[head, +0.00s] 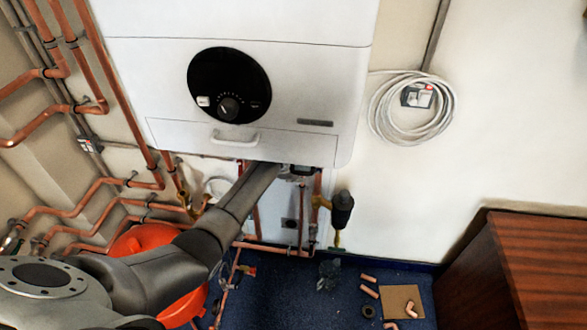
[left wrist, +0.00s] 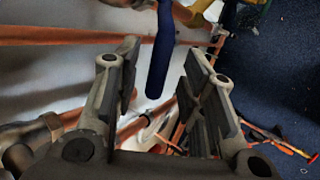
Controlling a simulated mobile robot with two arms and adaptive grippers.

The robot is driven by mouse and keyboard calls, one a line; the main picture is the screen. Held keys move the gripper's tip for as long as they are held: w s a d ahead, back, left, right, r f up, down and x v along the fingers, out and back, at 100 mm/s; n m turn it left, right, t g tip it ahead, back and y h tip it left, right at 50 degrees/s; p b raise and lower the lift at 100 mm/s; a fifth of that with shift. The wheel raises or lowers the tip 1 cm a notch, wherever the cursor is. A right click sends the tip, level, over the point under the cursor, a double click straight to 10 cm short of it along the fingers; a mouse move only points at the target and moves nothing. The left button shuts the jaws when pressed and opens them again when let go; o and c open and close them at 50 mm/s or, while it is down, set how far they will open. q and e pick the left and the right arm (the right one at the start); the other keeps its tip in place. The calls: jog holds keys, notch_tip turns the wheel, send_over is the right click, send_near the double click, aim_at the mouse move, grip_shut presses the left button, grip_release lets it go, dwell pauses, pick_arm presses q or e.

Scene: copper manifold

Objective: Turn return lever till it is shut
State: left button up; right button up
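A dark blue lever handle (left wrist: 160,58), which I take to be the return lever, hangs down in the left wrist view. Its upper end is near a brass fitting (left wrist: 198,14) at the top edge. My left gripper (left wrist: 163,66) is open, with one finger on each side of the handle. I see gaps on both sides and cannot tell how deep the handle is between the fingers. In the head view my left arm reaches under the white boiler (head: 330,90), whose lower edge hides the gripper and the lever. My right gripper is in neither view.
Copper pipes (head: 105,185) run along the left wall. A red-orange vessel (head: 145,240) stands beneath my left arm. A black-and-brass filter (head: 342,210) hangs right of the arm's end. Loose copper fittings and cardboard (head: 401,301) lie on the blue floor. A wooden cabinet (head: 520,270) stands right.

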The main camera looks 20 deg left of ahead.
pick_arm(q)
jog(key=shift+v, duration=1.95)
jog(key=shift+c, duration=0.3)
